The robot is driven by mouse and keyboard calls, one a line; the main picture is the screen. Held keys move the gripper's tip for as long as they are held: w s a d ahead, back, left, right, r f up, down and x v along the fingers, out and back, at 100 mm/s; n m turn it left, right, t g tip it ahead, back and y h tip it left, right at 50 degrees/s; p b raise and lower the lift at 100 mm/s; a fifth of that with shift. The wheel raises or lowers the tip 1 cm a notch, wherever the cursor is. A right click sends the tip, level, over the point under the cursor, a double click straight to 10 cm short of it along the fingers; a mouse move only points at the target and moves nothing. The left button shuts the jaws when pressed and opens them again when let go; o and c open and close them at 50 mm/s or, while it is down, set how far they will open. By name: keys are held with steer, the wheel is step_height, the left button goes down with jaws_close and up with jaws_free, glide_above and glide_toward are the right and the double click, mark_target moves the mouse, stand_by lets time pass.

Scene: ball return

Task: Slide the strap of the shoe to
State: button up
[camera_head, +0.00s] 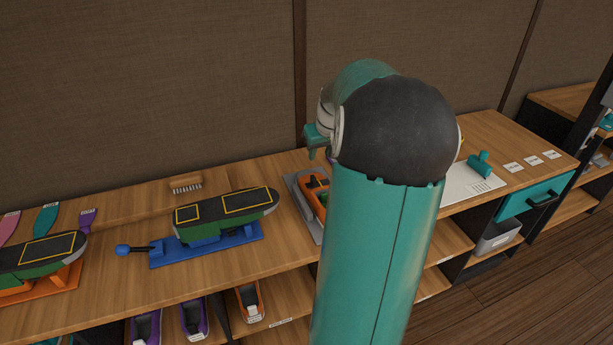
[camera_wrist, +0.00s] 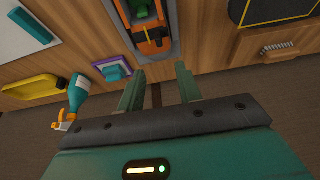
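An orange shoe (camera_head: 314,190) lies in a grey tray (camera_head: 297,196) on the counter, partly hidden behind my teal arm in the head view. In the wrist view the shoe (camera_wrist: 153,42) shows at the top centre, orange with dark and green parts, inside the grey tray (camera_wrist: 174,32). I cannot clearly make out its strap. My gripper (camera_wrist: 160,70) is open, with its two teal fingers apart and nothing visible between them. In the wrist view the fingertips appear just below the near end of the shoe, without visible contact.
In the wrist view, a spray bottle (camera_wrist: 77,97), yellow tray (camera_wrist: 32,88) and purple-edged item (camera_wrist: 112,68) are left of the shoe; a brush (camera_wrist: 280,48) is right. In the head view, a shoe sole on a blue stand (camera_head: 205,243) is left. Shelves below hold several shoes.

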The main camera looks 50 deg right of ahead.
mark_target(313, 177)
steer(key=x, duration=1.3)
steer(key=shift+d+f, duration=0.15)
steer(key=shift+f, duration=0.2)
